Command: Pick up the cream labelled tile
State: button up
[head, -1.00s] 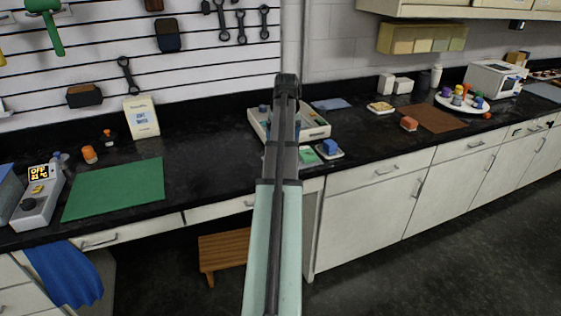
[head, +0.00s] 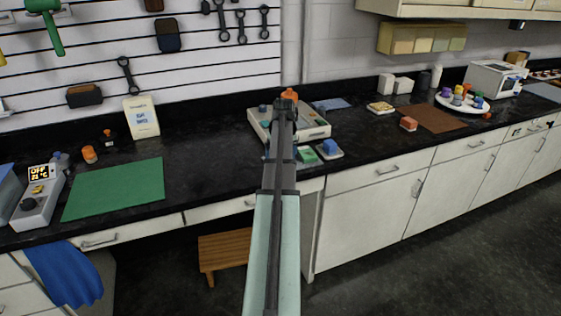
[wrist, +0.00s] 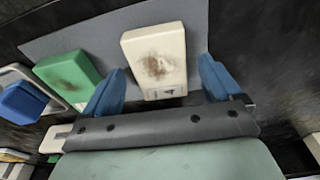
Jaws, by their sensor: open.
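The cream labelled tile (wrist: 153,58) shows in the wrist view, with a dark smudge on its face and a small dark-marked label at its near edge. It lies on or over a grey mat (wrist: 70,32). My gripper (wrist: 163,70) is open, with one blue finger to the left of the tile and one to the right. The tile's near part lies between the fingers, with a visible gap on the right; contact on the left is unclear. In the head view my arm hides the fingers and I cannot make out the tile.
A green tile (wrist: 68,77) lies just left of the left finger, and a blue block (wrist: 22,102) sits on a white dish beyond it. In the head view a cream tray (head: 316,131) stands beside my arm. The black counter (head: 205,150) left of it is clear.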

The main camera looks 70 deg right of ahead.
jog(key=shift+f, duration=0.2)
jog(key=c, duration=1.3)
jog(key=shift+r, duration=0.1)
